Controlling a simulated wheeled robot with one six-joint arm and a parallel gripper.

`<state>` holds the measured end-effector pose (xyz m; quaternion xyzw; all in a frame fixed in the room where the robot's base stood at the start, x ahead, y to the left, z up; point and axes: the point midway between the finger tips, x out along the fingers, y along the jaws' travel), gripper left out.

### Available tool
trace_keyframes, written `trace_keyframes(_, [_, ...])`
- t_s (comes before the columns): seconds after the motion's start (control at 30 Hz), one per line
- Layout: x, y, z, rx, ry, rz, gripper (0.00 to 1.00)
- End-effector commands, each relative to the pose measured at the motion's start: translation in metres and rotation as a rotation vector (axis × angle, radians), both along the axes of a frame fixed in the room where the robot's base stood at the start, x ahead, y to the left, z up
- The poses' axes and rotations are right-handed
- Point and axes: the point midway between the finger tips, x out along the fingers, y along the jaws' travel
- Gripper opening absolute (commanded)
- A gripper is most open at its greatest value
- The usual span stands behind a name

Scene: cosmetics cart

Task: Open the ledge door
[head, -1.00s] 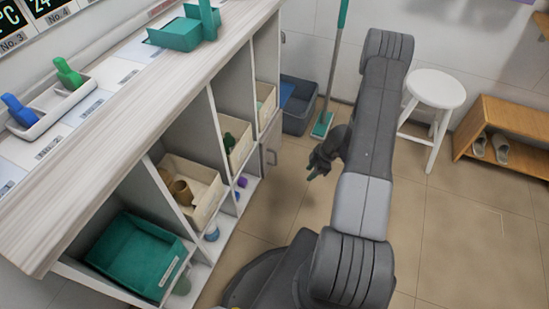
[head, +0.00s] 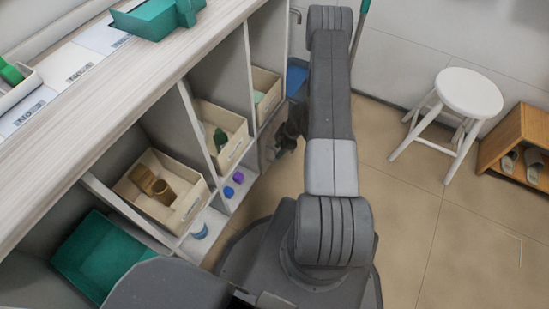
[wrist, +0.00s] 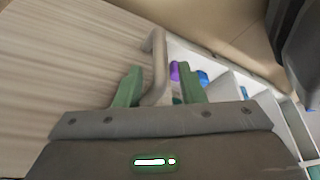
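The ledge door fills the left of the wrist view as a pale wood-grained panel (wrist: 60,60). Its grey-beige bar handle (wrist: 159,55) stands out from the panel. My gripper (wrist: 158,85) has its two green fingers on either side of the handle, with small gaps showing, so it is open around it. In the head view my gripper (head: 287,140) is dark and partly hidden by my arm, at the far lower end of the cart. Only a small part of the door (head: 268,150) shows there, and its handle is hidden.
Purple (head: 238,177) and blue (head: 228,191) small items stand on the cart's low ledge beside the door. Beige bins (head: 187,222) and a teal bin (head: 85,262) fill the shelves.

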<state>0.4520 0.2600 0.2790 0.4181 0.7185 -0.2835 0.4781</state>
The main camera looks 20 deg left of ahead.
Motion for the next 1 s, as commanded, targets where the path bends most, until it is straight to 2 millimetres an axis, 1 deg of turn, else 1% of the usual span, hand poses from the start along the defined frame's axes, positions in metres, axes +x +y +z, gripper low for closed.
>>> trace_keyframes(0.03, [-0.003, 0.004, -0.015, -0.001, 0.002, 0.001, 0.36])
trace_keyframes(0.1, [-0.005, 0.008, -0.025, 0.000, 0.002, 0.001, 0.36])
trace_keyframes(0.2, [-0.008, 0.012, -0.037, 0.000, 0.001, 0.000, 0.36])
trace_keyframes(0.3, [-0.009, 0.016, -0.044, 0.001, 0.001, -0.001, 0.36])
trace_keyframes(0.43, [-0.010, 0.017, -0.048, 0.001, 0.000, 0.000, 0.36])
trace_keyframes(0.67, [-0.010, 0.018, -0.048, 0.001, 0.000, 0.000, 0.36])
trace_keyframes(0.7, [-0.010, 0.018, -0.048, 0.000, 0.000, 0.000, 0.34])
trace_keyframes(0.87, [-0.010, 0.017, -0.048, 0.001, 0.001, -0.001, 0.03])
trace_keyframes(0.9, [-0.010, 0.017, -0.048, 0.001, 0.001, -0.001, 0.00])
trace_keyframes(1.0, [-0.010, 0.017, -0.048, 0.001, 0.001, -0.001, 0.00])
